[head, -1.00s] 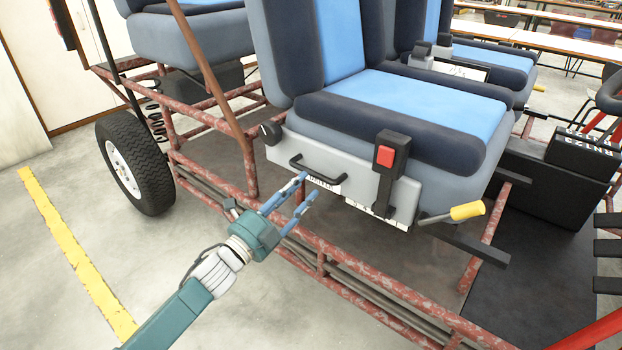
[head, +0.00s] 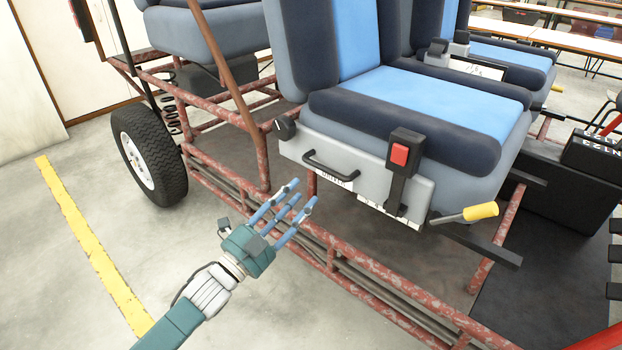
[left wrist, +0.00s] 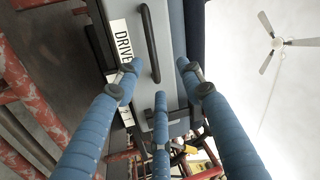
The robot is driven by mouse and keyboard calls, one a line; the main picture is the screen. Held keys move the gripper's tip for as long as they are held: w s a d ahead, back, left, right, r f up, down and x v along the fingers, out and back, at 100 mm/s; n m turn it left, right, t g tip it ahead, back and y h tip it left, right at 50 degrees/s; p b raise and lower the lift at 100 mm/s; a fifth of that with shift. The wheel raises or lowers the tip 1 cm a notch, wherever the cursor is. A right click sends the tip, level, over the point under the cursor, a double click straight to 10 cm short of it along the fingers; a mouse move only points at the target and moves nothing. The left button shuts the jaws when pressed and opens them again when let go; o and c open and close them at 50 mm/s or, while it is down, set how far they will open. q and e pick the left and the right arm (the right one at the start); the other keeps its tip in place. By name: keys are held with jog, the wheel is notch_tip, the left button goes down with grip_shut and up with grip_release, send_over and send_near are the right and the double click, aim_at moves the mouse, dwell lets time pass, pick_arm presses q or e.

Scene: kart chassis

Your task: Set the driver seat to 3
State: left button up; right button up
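The driver seat (head: 420,100) has blue and dark cushions and a grey side panel (head: 365,183). The panel carries a black bar handle (head: 330,165) above a white label reading DRIVER (head: 333,178). A white number strip (head: 388,212) lies along the panel's lower edge, partly hidden; its setting is unreadable. My left gripper (head: 299,195) is open and empty, below and left of the handle and apart from it. In the left wrist view, three blue fingers are spread, with the handle (left wrist: 150,45) and label (left wrist: 121,45) beyond them. My right gripper is not in view.
A black buckle with a red button (head: 400,155), a yellow-gripped lever (head: 480,211) and a black knob (head: 284,129) are around the panel. Rusty red frame tubes (head: 350,268) run below the seat. A wheel (head: 150,155) stands at left. The floor at lower left is clear.

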aim_at(322, 168)
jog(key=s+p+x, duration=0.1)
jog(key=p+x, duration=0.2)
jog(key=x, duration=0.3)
pick_arm(q)
jog(key=w+d+m+y, duration=0.1)
jog(key=m+y, duration=0.1)
jog(key=m, duration=1)
jog(key=w+d+m+t+y, duration=0.1)
jog(key=w+m+y, duration=0.1)
jog(key=m, duration=0.9)
jog(key=w+d+r+m+t+y+b, duration=0.1)
jog(key=w+d+m+y, duration=0.1)
jog(key=m, duration=1)
jog(key=shift+m+y, duration=0.3)
jog(key=shift+y, duration=0.3)
jog(key=b+x, duration=0.1)
jog(key=x, duration=0.4)
jog(key=shift+w+d, duration=0.1)
jog(key=shift+w, duration=0.25)
jog(key=shift+r, duration=0.1)
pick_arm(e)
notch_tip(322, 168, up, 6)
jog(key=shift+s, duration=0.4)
